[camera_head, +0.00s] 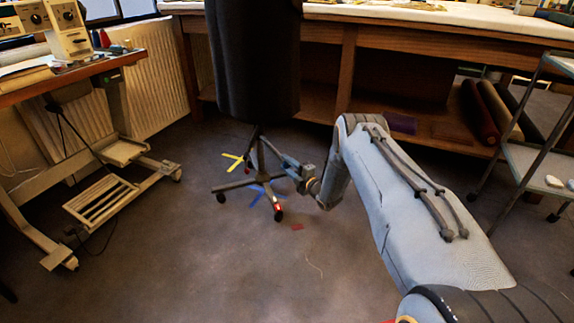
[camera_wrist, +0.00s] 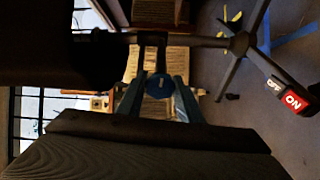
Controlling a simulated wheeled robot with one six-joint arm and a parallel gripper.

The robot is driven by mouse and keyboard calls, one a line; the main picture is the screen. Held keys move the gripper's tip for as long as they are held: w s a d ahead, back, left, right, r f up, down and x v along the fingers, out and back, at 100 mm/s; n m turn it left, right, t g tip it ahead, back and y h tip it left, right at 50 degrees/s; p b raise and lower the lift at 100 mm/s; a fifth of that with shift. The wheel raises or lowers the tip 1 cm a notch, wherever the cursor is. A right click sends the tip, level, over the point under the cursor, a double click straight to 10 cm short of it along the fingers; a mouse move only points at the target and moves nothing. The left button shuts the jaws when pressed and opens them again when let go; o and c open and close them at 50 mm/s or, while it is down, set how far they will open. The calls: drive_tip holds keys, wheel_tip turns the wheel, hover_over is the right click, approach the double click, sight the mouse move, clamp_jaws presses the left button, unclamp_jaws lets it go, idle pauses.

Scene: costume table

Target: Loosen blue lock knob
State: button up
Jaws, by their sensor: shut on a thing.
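A black dress form (camera_head: 258,60) stands on a dark pole with a wheeled star base (camera_head: 250,184). In the wrist view the pole (camera_wrist: 200,41) runs across the upper part, with the dark form at the left. A small round blue lock knob (camera_wrist: 158,84) sits beside the pole, at the end of a short dark stem. My gripper (camera_wrist: 158,92) is shut on the knob, one finger on each side. In the head view my gripper (camera_head: 281,158) reaches in to the pole from the right, just above the base, and the knob cannot be made out.
A caster with a red ON and OFF label (camera_wrist: 289,98) shows in the wrist view. A sewing machine table (camera_head: 60,82) stands left, a large wooden worktable (camera_head: 345,60) behind, and a metal trolley (camera_head: 540,165) right.

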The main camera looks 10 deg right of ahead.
idle(0.4)
drive_tip(key=o, duration=1)
drive_tip(key=shift+o, duration=0.2)
drive_tip(key=shift+d, duration=0.1)
drive_tip(key=p+v, duration=0.2)
drive_tip(key=v, duration=0.5)
drive_tip(key=shift+s+d, duration=0.2)
drive_tip(key=shift+s, duration=0.15)
drive_tip(key=shift+f, duration=0.1)
